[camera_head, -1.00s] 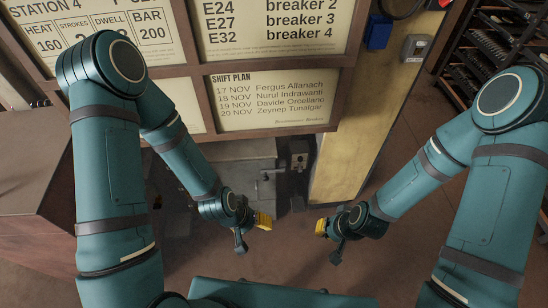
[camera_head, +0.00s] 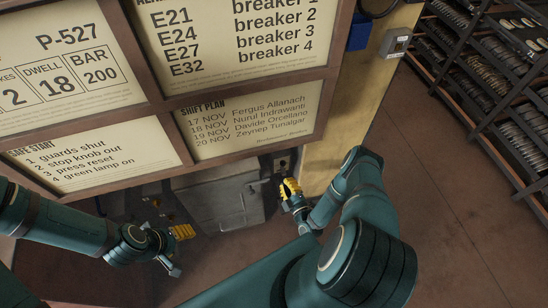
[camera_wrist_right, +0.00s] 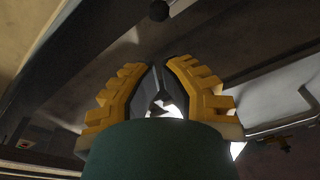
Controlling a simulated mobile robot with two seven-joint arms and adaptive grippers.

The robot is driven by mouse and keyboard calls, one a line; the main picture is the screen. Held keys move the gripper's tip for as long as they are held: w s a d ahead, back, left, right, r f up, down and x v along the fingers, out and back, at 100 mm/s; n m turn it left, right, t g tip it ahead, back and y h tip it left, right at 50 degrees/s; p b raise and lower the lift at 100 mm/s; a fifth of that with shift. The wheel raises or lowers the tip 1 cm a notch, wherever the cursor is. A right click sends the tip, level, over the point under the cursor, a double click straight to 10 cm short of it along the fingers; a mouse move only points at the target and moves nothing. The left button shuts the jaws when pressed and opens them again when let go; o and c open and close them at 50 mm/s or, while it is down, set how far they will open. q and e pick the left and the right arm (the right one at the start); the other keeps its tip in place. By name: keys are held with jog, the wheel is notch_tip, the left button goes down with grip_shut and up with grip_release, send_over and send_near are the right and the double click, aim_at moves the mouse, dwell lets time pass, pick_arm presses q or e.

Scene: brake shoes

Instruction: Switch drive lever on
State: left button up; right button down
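A small dark switch box (camera_head: 283,162) sits under the notice board, beside the yellowish column. I cannot make out a lever on it for certain in the head view. A round black knob (camera_wrist_right: 157,10) on a thin stem shows at the top of the right wrist view, just beyond the fingertips and apart from them; it may be the lever's end. My right gripper (camera_head: 290,186) is just below the box. In the right wrist view its yellow fingers (camera_wrist_right: 156,68) are together at the tips, with nothing seen between them. My left gripper (camera_head: 184,232) is at lower left, away from the box; its finger gap is unclear.
A grey metal cabinet (camera_head: 218,198) with a handle stands left of the box. The framed notice board (camera_head: 250,90) overhangs both. The yellowish column (camera_head: 345,125) is close on the right. Racks of brake shoes (camera_head: 490,70) stand farther right, with open floor (camera_head: 440,190) before them.

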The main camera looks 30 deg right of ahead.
jog(key=w, duration=0.3)
jog(key=w+b, duration=0.1)
jog(key=w, duration=0.2)
jog(key=w+d+b, duration=0.1)
jog(key=w, duration=0.2)
jog(key=shift+w+d+r, duration=0.1)
jog(key=shift+w+r, duration=0.2)
jog(key=shift+r, duration=0.05)
jog(key=shift+s, duration=0.1)
